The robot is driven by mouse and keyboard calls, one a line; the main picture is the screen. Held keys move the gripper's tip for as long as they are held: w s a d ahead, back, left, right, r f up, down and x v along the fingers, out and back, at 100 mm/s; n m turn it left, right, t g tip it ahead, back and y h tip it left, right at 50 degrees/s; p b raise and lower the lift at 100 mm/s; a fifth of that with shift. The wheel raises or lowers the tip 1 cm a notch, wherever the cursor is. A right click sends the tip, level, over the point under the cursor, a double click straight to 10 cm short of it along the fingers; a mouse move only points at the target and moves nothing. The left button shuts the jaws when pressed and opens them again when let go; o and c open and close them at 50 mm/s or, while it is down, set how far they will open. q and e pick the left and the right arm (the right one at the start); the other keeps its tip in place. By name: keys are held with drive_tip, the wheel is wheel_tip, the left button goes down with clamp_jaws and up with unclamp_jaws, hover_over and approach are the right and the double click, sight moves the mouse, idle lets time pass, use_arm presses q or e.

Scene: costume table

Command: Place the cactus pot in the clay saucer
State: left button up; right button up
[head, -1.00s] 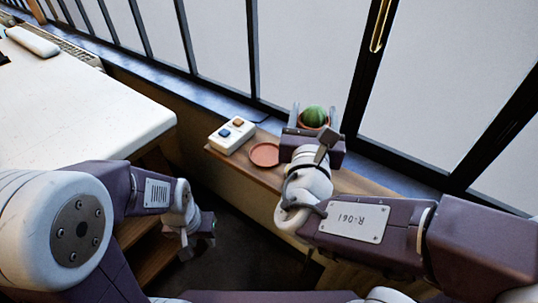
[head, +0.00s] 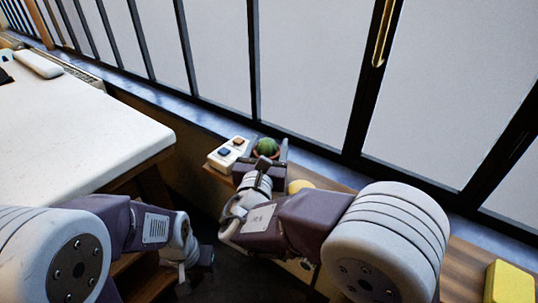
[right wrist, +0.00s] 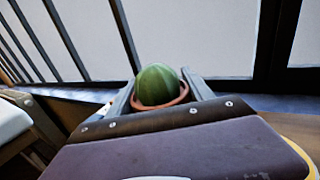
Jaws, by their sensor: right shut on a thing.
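The cactus pot, a round green ribbed cactus (head: 266,146) in a terracotta pot, is between the fingers of my right gripper (head: 265,153), which is shut on it. In the right wrist view the cactus (right wrist: 158,84) stands upright, with the pot's rim showing between the two grey fingers. The clay saucer is out of sight now, with my right gripper and wrist over the part of the shelf where it lay. I cannot see whether the pot touches it. My left gripper (head: 205,257) hangs low at the left, away from the shelf; its jaws are unclear.
A white box with a blue and an orange button (head: 228,154) stands just left of the right gripper. A yellow thing (head: 300,186) lies right of my wrist, and a yellow block (head: 510,282) at far right. Window bars rise behind the narrow wooden shelf (head: 340,187).

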wheel_tip(320, 180, down, 2)
drive_tip(key=shift+f, duration=0.1)
use_arm(q)
drive_tip(key=shift+f, duration=0.5)
use_arm(e)
drive_tip(key=o, duration=1.5)
use_arm(q)
drive_tip(key=shift+f, duration=0.15)
use_arm(e)
drive_tip(key=shift+o, duration=0.2)
